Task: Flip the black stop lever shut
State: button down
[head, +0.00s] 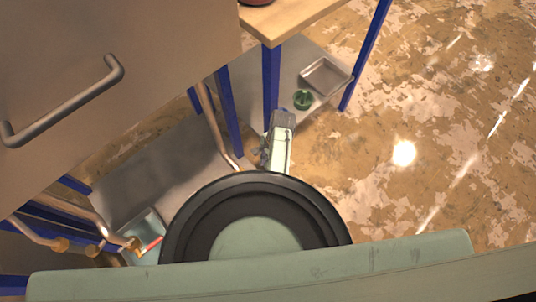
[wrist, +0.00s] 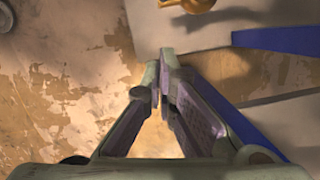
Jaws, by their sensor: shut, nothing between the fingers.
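I cannot make out a black stop lever in either view. In the head view, copper pipes with brass fittings (head: 133,243) run at the lower left, with a small red part (head: 153,243) beside them; no black handle is clear there. My gripper (wrist: 163,72) is shut and empty in the wrist view, above the worn floor and beside a blue bar. A brass-coloured fitting (wrist: 192,4) is cut off at the top of that view, apart from the fingers. In the head view my wrist hides most of the gripper.
A large metal chamber wall with a bar handle (head: 62,102) fills the upper left. Blue frame legs (head: 271,88) stand near my arm under a wooden tabletop (head: 290,16). A metal tray (head: 326,77) and green round object (head: 303,100) sit on a low shelf. Floor at right is clear.

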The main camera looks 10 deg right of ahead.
jog(key=shift+s+a+f+p, duration=0.3)
jog(key=shift+a+f, duration=0.15)
jog(key=shift+a, duration=0.25)
jog(key=shift+s+a+f+p, duration=0.2)
jog(key=shift+s+a+f, duration=0.25)
jog(key=shift+a, duration=0.3)
jog(key=shift+s+a+f+p, duration=0.25)
jog(key=shift+a+f, duration=0.25)
jog(key=shift+a, duration=0.2)
jog(key=shift+w+a, duration=0.1)
